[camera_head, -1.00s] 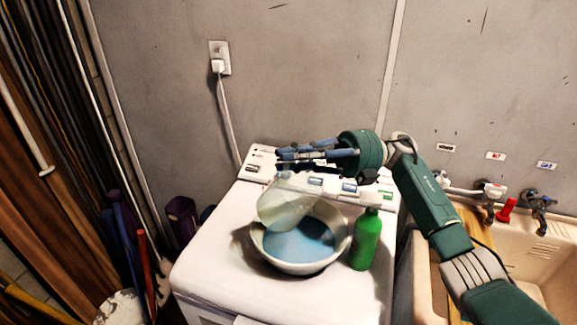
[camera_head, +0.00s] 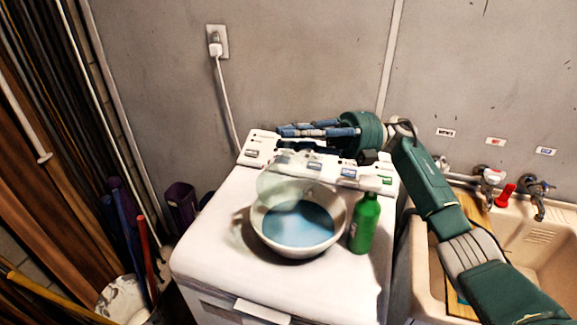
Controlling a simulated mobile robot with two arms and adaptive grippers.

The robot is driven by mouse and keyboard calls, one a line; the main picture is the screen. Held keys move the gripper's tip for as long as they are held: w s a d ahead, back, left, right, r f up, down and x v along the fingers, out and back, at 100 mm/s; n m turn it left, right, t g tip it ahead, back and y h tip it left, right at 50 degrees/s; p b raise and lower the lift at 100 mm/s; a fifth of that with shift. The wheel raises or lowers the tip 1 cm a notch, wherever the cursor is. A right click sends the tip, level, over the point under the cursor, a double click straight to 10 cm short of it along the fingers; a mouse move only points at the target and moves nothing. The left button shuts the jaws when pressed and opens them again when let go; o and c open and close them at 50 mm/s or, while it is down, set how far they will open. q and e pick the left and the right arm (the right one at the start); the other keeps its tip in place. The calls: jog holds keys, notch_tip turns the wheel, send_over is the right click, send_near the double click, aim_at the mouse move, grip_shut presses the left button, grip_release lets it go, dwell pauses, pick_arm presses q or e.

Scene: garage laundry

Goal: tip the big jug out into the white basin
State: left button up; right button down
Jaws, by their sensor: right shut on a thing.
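The white basin (camera_head: 303,250) stands on top of the white washing machine, with blue liquid (camera_head: 298,222) inside it. The big jug (camera_head: 284,186) is pale and see-through. It is tilted over the left back rim of the basin, and its lower part overlaps the basin in the picture. My right gripper (camera_head: 298,133) is shut on the jug, at the back above the basin. I cannot make out the exact grip, as the fingers and the jug's top overlap. My left gripper is not in view.
A green bottle (camera_head: 365,224) stands close to the basin's right side. A beige sink (camera_head: 536,235) with taps (camera_head: 538,194) is at the right. A bucket (camera_head: 128,298) with poles is at the lower left. The washer's front left top (camera_head: 205,250) is clear.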

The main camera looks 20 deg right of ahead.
jog(key=shift+r+p, duration=1.1)
jog(key=shift+r, duration=1.7)
jog(key=shift+n+h+b, duration=0.6)
jog(key=shift+b, duration=0.35)
jog(key=shift+d+r+n+h+b, duration=0.1)
jog(key=shift+r+n+h+b, duration=0.05)
jog(key=shift+n+h+b, duration=0.35)
jog(key=shift+r+n+h+p, duration=0.15)
jog(key=shift+r+n+h, duration=0.1)
jog(key=shift+n+h, duration=0.3)
jog(key=shift+r+n+h+p, duration=0.15)
jog(key=shift+r+n+h, duration=0.05)
jog(key=shift+n+h, duration=0.65)
